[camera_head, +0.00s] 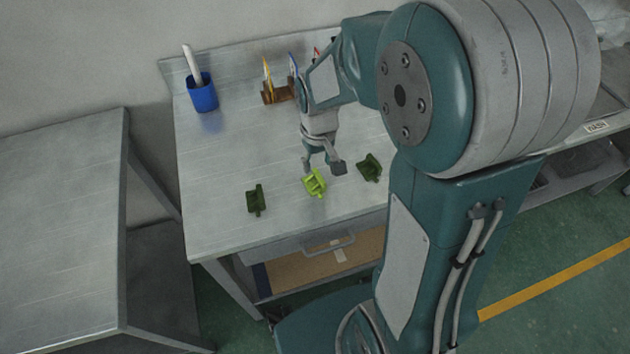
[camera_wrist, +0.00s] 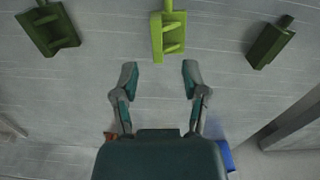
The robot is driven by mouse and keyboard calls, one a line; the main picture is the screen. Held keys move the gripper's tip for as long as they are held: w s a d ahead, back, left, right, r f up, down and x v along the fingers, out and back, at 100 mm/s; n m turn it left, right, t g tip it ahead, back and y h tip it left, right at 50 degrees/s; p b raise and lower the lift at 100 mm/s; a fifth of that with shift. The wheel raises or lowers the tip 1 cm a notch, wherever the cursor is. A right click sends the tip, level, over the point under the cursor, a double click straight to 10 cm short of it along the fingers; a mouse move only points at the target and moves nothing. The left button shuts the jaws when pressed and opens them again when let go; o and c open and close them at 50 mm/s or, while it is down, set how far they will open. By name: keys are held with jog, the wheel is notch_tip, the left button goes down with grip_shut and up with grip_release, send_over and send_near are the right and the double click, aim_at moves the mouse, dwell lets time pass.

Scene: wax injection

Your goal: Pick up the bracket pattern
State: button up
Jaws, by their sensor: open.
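Three green wax pieces lie apart in a row on the metal table. The middle one is bright lime (camera_head: 315,183), with a flat plate, cross ribs and a narrow stem; it also shows at the top centre of the wrist view (camera_wrist: 158,38). A dark green ribbed piece (camera_head: 369,167) of similar form shows at the upper left of the wrist view (camera_wrist: 49,28). A dark green blockier piece (camera_head: 256,199) shows at the upper right there (camera_wrist: 270,44). Which is called the bracket pattern is unmarked. My gripper (camera_head: 322,166) is open and empty, its fingers (camera_wrist: 160,78) apart from the lime piece and lined up with it.
A blue cup (camera_head: 202,96) with a white tool in it and a brown rack (camera_head: 278,94) holding slim tools stand at the table's back. The metal tabletop (camera_head: 215,160) is clear around the pieces. Another grey table (camera_head: 60,230) stands at left.

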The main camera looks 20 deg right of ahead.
aim_at(318, 175)
notch_tip(318, 175, down, 5)
jog(key=shift+w+d+f, duration=0.1)
jog(key=shift+w+f, duration=0.05)
jog(key=shift+f, duration=0.05)
grip_shut()
